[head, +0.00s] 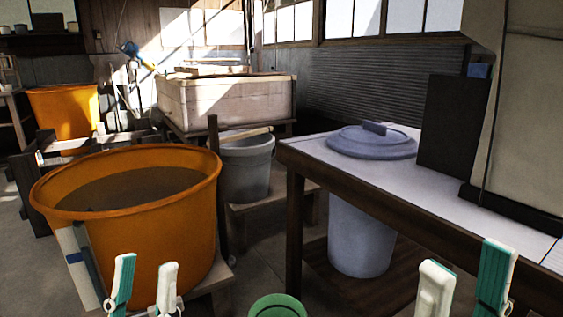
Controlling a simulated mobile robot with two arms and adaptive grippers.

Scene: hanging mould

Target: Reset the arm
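My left gripper (146,276) shows at the bottom left of the head view, in front of the large orange tub. Its two white and teal fingers point up and stand apart, with nothing between them. My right gripper (464,268) shows at the bottom right, in front of the table's edge. Its two fingers are also apart and empty. The lower parts of both grippers and the arms are cut off by the frame's bottom edge.
The large orange tub (180,235) holds dark contents. A long table (330,172) bears a blue-grey lid (372,141); a pale bin (360,240) stands beneath. A green round object (277,306) is at bottom centre. A grey bucket (246,170) and wooden vat (225,103) stand behind.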

